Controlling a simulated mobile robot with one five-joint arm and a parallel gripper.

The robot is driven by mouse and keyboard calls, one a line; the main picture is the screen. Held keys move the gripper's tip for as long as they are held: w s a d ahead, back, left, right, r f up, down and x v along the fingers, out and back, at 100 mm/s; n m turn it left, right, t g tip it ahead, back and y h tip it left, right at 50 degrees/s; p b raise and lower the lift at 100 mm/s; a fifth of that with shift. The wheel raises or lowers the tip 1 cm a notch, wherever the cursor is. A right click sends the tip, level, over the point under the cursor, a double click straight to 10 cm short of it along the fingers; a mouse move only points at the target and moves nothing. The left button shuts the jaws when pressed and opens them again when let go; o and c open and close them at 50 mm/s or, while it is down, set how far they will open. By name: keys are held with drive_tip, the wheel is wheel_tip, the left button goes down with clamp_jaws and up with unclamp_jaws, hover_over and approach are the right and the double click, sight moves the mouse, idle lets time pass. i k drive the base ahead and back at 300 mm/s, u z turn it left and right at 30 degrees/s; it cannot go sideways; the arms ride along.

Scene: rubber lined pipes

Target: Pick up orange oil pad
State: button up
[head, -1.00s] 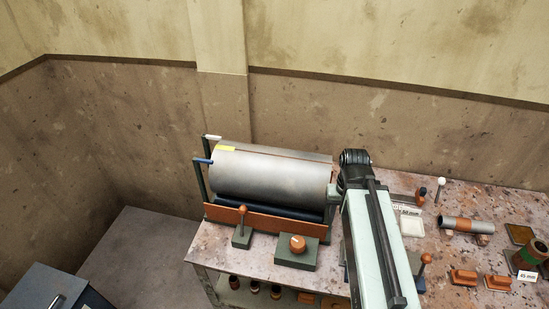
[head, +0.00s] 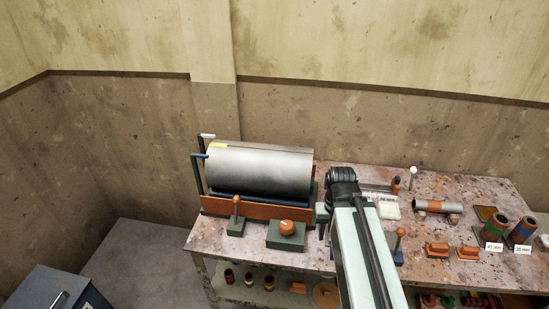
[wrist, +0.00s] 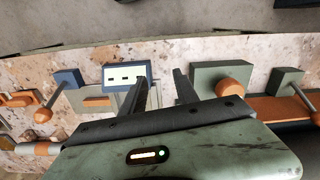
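An orange slab (wrist: 97,102) lies on a grey plate (wrist: 78,100) in the wrist view, left of my fingers; my arm seems to hide this spot in the head view. Two orange blocks (head: 437,249) (head: 468,253) and a flat brownish-orange square (head: 485,213) lie on the right of the bench. I cannot tell for sure which is the oil pad. My gripper (wrist: 161,82) is open and empty, its two fingers apart above the bench.
A large grey roller (head: 260,169) stands left of my arm, with a green knob box (head: 286,236) and a lever (head: 236,215) before it. A blue-based lever (head: 399,243), a pipe (head: 438,206) and labelled cups (head: 495,231) stand to the right. The bench (head: 350,176) is cluttered.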

sight(468, 253)
drive_tip(key=u, duration=0.1)
drive_tip(key=i, duration=0.5)
drive_tip(key=k, duration=0.5)
drive_tip(key=z, duration=2.85)
drive_tip(key=k, duration=0.85)
drive_tip(key=u, duration=0.95)
drive_tip(key=i, duration=1)
drive_tip(key=u, duration=0.05)
